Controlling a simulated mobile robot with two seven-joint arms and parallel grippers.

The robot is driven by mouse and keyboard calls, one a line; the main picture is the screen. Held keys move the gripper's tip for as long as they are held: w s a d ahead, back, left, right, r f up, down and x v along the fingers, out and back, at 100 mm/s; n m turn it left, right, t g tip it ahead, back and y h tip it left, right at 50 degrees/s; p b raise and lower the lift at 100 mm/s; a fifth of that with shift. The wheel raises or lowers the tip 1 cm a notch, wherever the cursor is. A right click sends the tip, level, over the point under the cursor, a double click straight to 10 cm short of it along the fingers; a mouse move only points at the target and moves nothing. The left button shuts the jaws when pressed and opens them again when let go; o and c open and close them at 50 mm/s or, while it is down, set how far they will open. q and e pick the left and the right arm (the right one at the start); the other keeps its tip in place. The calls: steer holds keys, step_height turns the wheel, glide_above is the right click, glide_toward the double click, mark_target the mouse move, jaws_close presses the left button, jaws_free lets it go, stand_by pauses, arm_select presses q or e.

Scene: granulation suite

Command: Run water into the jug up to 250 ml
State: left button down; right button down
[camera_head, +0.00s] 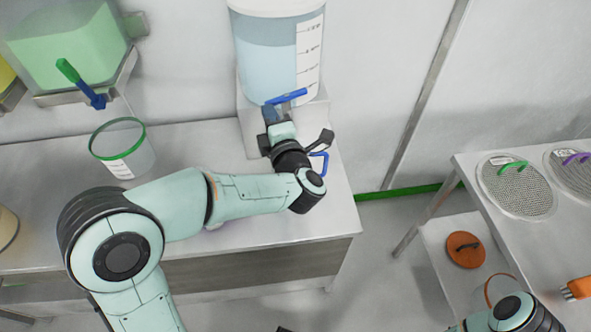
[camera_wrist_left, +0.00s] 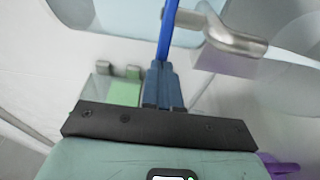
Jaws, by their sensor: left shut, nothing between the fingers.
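The water tank (camera_head: 268,60) holds pale blue liquid, with a marked white scale on its side. Its blue tap lever (camera_head: 290,97) juts out at the lower front; the lever also shows in the left wrist view (camera_wrist_left: 168,30), beside a metal tap pipe (camera_wrist_left: 238,40). My left gripper (camera_head: 279,112) is shut with its fingertips (camera_wrist_left: 162,75) at the lever; whether they touch cannot be told.
A green-rimmed jug (camera_head: 124,160) stands on the bench under a green-liquid tank (camera_head: 70,45) with a green and blue tap (camera_head: 80,83). A right-hand table (camera_head: 535,235) holds round sieves (camera_head: 515,190). Floor shows between bench and table.

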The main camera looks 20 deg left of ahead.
stand_by(0.6)
arm_select(q)
steer(key=b+v, duration=0.2)
steer(key=v, duration=0.1)
steer(key=shift+s+d, duration=0.25)
steer(key=shift+s, duration=0.05)
stand_by(0.4)
